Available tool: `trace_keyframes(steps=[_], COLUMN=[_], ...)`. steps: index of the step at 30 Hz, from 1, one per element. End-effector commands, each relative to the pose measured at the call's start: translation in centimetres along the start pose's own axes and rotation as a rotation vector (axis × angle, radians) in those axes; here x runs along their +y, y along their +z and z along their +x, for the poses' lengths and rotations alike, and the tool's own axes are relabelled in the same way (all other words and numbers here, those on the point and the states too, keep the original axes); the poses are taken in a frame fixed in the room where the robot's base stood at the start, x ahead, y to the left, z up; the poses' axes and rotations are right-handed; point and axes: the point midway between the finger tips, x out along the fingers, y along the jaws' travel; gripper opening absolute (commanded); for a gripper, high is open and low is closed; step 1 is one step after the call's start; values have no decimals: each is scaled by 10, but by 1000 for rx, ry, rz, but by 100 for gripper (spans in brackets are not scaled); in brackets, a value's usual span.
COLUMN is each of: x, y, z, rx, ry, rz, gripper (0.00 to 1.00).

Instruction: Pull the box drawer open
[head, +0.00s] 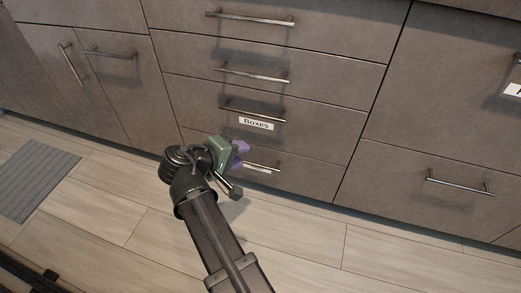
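The drawer labelled "Boxes" (300,128) is the third one down in the middle cabinet stack. Its front looks flush with the fronts around it. Its metal bar handle (253,113) runs just above the white "Boxes" label (256,124). My gripper (241,153), with green and purple parts, is below and slightly left of that handle in the head view, apart from it. It overlaps the bottom drawer's front and hides the left part of that drawer's handle. I cannot tell how far the fingers are apart or how near they are to the front.
The bottom drawer's handle (265,168) is close to my gripper in the picture. Two closed drawers (270,55) are above. Cabinet doors (95,85) stand at left, and more cabinet fronts (440,120) at right. A grey mat (38,180) lies on the otherwise clear wood floor (310,245).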

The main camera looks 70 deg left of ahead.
Motion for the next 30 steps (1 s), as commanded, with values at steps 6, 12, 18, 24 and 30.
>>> trace_keyframes(steps=[6,12,18,24,30], x=[35,39,49,65,72], y=[-57,-57,-62,-67,-68], z=[-20,-16,20,63,82], rx=[85,90,88,88,90], ry=[331,346,344,343,343], rz=[-128,-143,-142,-140,-141], gripper=[37,37,37,37,37])
